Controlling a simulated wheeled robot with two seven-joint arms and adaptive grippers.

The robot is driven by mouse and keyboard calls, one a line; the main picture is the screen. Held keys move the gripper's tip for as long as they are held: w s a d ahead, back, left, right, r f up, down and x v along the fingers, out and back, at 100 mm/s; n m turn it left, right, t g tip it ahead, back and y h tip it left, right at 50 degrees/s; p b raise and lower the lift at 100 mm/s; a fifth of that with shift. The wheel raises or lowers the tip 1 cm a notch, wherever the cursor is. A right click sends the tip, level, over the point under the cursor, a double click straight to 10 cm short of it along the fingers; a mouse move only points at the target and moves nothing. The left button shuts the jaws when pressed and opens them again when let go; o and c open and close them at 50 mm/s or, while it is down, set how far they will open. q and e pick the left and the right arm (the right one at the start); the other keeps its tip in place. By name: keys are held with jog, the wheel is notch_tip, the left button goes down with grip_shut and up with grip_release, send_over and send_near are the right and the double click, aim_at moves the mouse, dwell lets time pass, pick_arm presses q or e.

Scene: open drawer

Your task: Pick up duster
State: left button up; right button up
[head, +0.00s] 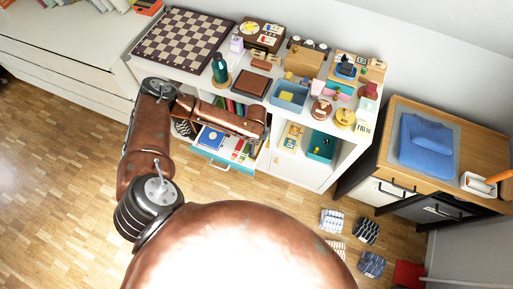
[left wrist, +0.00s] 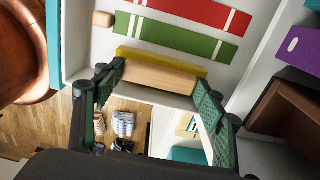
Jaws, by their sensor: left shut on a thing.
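The duster (left wrist: 160,75) shows in the left wrist view as a pale wooden block with a yellow layer along its far side. My left gripper (left wrist: 158,82) has its two green-padded fingers on either end of the block and is shut on it. In the head view, my left arm reaches over the open drawer (head: 222,163), and the gripper (head: 262,128) is mostly hidden by my own arm. I cannot make out the duster in the head view. My right gripper is not in view.
Red (left wrist: 195,12) and green (left wrist: 180,38) striped pieces and a small wooden block (left wrist: 103,19) lie close by. The white shelf unit (head: 297,166) is crowded on top. Folded striped cloths (head: 332,220) lie on the floor. A wooden-topped cabinet (head: 470,165) stands right.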

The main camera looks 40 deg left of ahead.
pick_arm(q)
jog(key=shift+r, duration=0.4)
notch_tip(320, 180, up, 2)
jog(key=shift+r+p, duration=0.25)
jog(key=shift+p, duration=0.6)
jog(key=s+a+r+p, duration=0.4)
jog(key=s+r+p, duration=0.2)
jog(key=s+r, duration=0.55)
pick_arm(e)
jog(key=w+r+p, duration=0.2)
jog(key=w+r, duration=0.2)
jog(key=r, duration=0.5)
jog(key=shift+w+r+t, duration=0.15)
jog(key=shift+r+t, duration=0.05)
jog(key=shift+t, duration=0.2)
pick_arm(q)
jog(key=w+d+r+n, duration=0.3)
jog(key=d+r+n, duration=0.2)
jog(key=r, duration=0.4)
jog(key=w+d+r+n, duration=0.4)
jog(key=d+r+n, duration=0.1)
jog(key=r, duration=0.4)
jog(key=w+d+r+n, duration=0.3)
jog(key=d+r+n, duration=0.1)
jog(key=r, duration=0.5)
jog(key=shift+w+d+r+n, duration=0.25)
jog(key=shift+d+n, duration=0.15)
jog(key=shift+n, duration=0.3)
